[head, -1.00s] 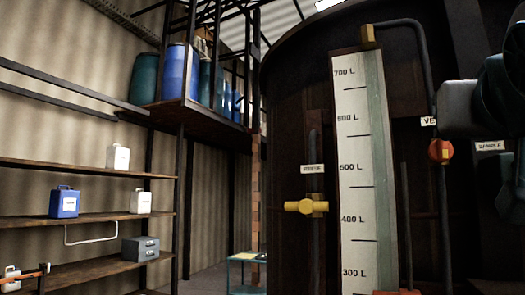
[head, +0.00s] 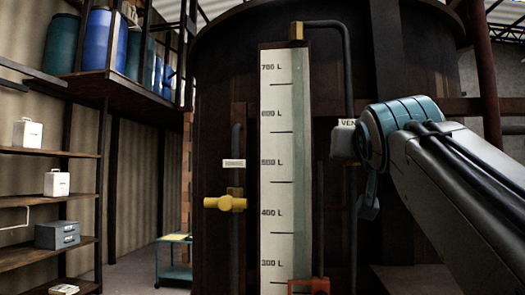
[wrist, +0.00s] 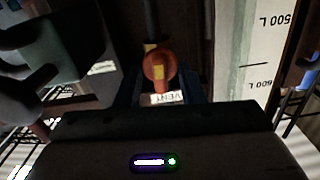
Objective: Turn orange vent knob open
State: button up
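The orange vent knob (wrist: 159,67) shows in the wrist view, with a yellow square at its centre. A white VENT label (wrist: 168,98), upside down here, sits just below it. My gripper (wrist: 163,88) is open, with one dark finger on each side of the knob; I cannot tell whether either touches it. In the head view my arm hides the knob, and part of the VENT label (head: 347,123) shows beside my wrist.
The dark vat (head: 220,90) carries a white level gauge (head: 285,150), a yellow valve (head: 225,203) and a pipe (head: 350,75) left of my arm. Shelves (head: 45,200) stand far left, and a small teal table (head: 173,240) stands behind. Floor shows between them.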

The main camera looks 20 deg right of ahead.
grip_shut()
jog(key=shift+f, duration=0.1)
jog(key=shift+n, duration=0.6)
grip_release()
jog(key=shift+b, duration=0.3)
jog(key=b+v, duration=0.4)
jog(key=v, duration=1)
jog(key=shift+d, duration=0.1)
